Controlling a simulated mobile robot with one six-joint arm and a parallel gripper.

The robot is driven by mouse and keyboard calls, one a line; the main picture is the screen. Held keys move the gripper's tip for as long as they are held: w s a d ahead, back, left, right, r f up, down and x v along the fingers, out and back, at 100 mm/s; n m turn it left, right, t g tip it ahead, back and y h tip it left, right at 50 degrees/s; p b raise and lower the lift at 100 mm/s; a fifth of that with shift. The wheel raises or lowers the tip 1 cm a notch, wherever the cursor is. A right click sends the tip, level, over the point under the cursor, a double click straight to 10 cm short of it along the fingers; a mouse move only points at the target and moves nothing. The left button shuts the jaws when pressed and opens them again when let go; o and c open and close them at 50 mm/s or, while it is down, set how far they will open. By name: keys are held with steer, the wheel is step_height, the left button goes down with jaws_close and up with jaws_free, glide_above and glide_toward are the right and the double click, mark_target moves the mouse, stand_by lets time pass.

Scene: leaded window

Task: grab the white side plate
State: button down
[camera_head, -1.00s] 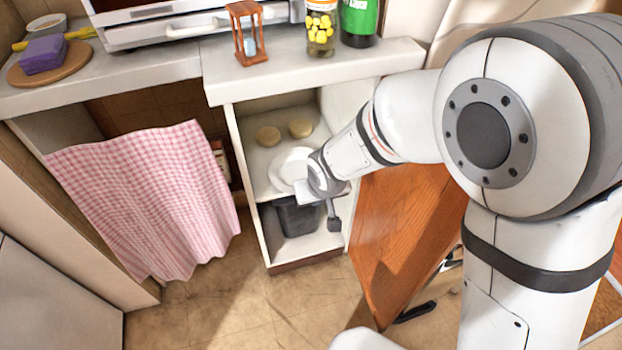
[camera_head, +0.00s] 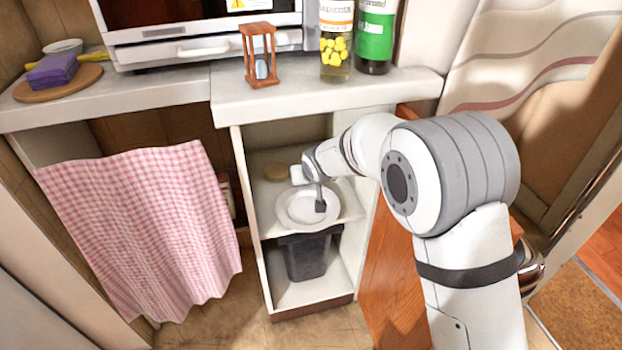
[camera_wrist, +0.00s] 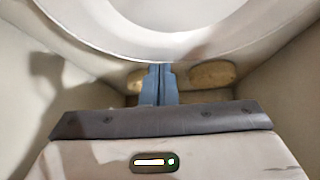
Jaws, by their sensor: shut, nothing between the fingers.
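The white side plate (camera_head: 288,210) is at the front of the upper shelf in the open cabinet; I cannot tell whether it overhangs the edge. My gripper (camera_head: 320,206) appears in front of the plate's right part, pointing down in the picture. In the wrist view, the plate (camera_wrist: 150,42) fills the top of the picture. My shut, empty gripper fingers (camera_wrist: 158,84) reach up to just below its rim there. I cannot tell whether they touch it.
A round tan item (camera_head: 275,172) sits behind the plate; two show in the wrist view (camera_wrist: 212,75). A dark bin (camera_head: 305,258) stands on the lower shelf. The counter above holds an hourglass (camera_head: 259,58), a jar (camera_head: 336,50) and a green bottle (camera_head: 375,40). A wooden door (camera_head: 392,285) stands open at right.

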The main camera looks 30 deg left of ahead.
steer(key=shift+w+a+f, duration=0.25)
steer(key=shift+f, duration=0.2)
steer(key=shift+s+d+f+b, duration=0.1)
steer(key=shift+s+d+b, duration=0.4)
steer(key=shift+d+b, duration=0.1)
steer(key=shift+s+d, duration=0.2)
steer(key=shift+s, duration=0.05)
steer(key=shift+r, duration=0.2)
